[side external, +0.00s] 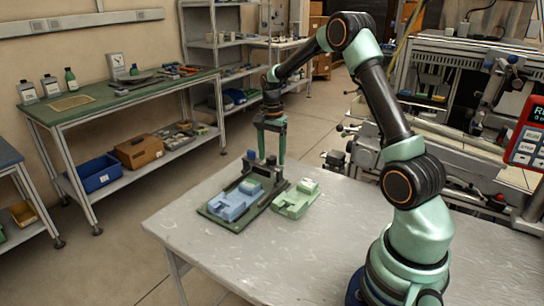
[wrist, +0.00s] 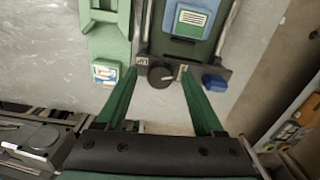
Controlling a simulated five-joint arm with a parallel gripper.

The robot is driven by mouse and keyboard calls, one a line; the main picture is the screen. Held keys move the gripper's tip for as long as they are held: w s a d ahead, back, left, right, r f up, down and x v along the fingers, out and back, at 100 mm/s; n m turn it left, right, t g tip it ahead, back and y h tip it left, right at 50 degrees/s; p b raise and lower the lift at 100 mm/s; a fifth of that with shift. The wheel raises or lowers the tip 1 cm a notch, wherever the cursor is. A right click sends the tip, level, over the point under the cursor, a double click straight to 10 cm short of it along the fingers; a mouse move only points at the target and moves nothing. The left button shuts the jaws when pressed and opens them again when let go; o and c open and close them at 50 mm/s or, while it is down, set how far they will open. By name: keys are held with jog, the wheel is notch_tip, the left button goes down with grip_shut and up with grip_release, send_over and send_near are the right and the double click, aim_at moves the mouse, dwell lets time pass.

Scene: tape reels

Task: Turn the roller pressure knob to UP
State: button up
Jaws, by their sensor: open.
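The roller pressure knob (wrist: 161,75) is a round dark knob at the near end of the fixture, with a light mark that seems to point right in the wrist view. A small pale label (wrist: 142,60) sits to its upper left and another (wrist: 182,72) to its right; I cannot read them surely. My gripper (wrist: 159,73) is open, its two green fingers appearing on either side of the knob, with gaps showing. In the side view my gripper (side external: 271,159) points down over the fixture's far end. I cannot tell whether the fingertips are at knob height.
The dark fixture plate (side external: 225,216) carries a blue block (side external: 233,203). A blue cap (wrist: 214,83) stands close right of the knob in the wrist view. A pale green block (side external: 296,199) lies beside the plate. The grey table (side external: 270,265) is clear in front.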

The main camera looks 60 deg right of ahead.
grip_shut()
jog(key=shift+n, duration=0.3)
jog(key=n, duration=1.1)
jog(key=shift+n, duration=0.4)
jog(key=n, duration=1.2)
jog(key=shift+n, duration=0.3)
jog(key=shift+r, duration=0.1)
